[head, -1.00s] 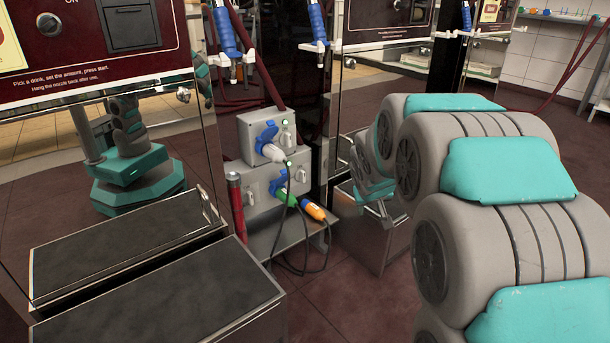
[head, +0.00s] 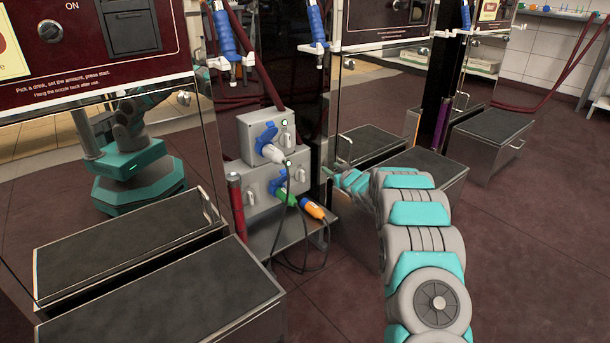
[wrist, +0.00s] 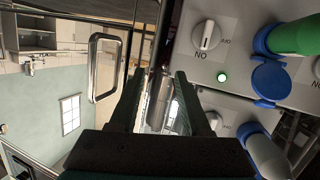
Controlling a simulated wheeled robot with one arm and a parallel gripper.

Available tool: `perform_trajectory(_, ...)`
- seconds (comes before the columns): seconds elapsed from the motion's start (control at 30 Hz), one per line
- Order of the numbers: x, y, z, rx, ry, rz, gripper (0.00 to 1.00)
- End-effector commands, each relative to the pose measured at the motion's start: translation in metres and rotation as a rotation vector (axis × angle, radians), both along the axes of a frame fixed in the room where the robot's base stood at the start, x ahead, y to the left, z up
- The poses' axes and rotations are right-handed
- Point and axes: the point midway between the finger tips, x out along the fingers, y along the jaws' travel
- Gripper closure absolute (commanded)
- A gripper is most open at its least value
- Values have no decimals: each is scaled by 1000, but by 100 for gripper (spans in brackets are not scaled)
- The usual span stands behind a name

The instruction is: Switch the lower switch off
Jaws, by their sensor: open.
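The lower grey switch box (head: 262,207) carries a green plug (head: 288,196) in a blue socket, with a pale rotary switch (head: 300,175) to its right. In the wrist view the picture is upside down. There the lower switch (wrist: 207,36) stands at upper centre, its handle in line with the ON label. A green lamp (wrist: 223,77) on that box is lit. My gripper (wrist: 162,85) is open and empty, its fingertips left of and below that switch in the picture, apart from it.
The upper box (head: 249,128) has a pale plug (head: 271,152) and its own switch (head: 285,138). An orange connector (head: 312,209) and dark cables hang at the front. A red post (head: 237,204) stands left. Steel panels (head: 358,75) flank the boxes. Dark-topped steps (head: 165,298) stand front left.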

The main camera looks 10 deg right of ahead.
Motion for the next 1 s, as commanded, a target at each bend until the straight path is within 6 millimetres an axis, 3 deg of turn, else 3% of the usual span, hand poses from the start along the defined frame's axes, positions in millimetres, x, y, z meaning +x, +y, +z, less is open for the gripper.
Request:
perform_trajectory(0.07,6,7,-18,30,-34,52,52)
perform_trajectory(0.33,7,38,-55,129,-151,227,52)
perform_trajectory(0.67,5,52,-66,166,-187,291,52)
perform_trajectory(1.0,35,69,-65,163,-190,290,52)
